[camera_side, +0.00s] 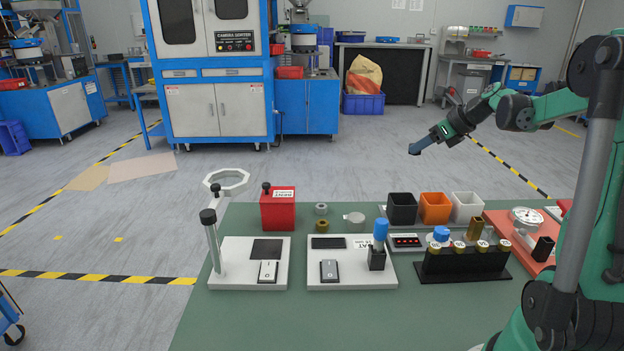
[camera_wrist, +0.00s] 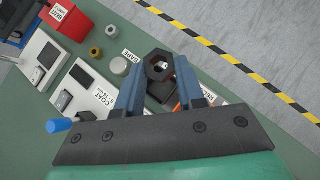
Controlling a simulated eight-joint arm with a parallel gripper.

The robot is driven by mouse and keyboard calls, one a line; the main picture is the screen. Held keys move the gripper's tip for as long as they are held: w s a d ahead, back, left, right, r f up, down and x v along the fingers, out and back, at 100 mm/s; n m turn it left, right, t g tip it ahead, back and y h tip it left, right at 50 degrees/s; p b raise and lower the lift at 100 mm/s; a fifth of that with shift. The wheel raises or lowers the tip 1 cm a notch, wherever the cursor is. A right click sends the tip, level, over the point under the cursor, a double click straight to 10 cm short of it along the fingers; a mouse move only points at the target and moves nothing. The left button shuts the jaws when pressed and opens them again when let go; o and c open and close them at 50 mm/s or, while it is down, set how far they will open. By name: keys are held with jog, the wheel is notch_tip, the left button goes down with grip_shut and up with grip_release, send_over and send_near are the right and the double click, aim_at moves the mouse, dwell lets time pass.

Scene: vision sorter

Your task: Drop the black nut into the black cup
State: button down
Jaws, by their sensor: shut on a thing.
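The nut cannot be made out in the side view. The black cup (camera_side: 402,209) stands upright on the table, the leftmost of a row of three, its opening facing up.
The orange cup (camera_side: 435,208) and white cup (camera_side: 467,207) stand beside the black one. In front are a black rack (camera_side: 463,266) with brass-coloured pieces and a white station with a blue-topped stick (camera_side: 380,230). Two loose nuts (camera_side: 321,226) lie left of the cups, near a red box (camera_side: 278,209).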

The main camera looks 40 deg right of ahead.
jog(key=shift+f, duration=2.8)
jog(key=shift+c, duration=2.3)
grip_release()
jog(key=shift+v, duration=2.85)
jog(key=shift+a, duration=0.1)
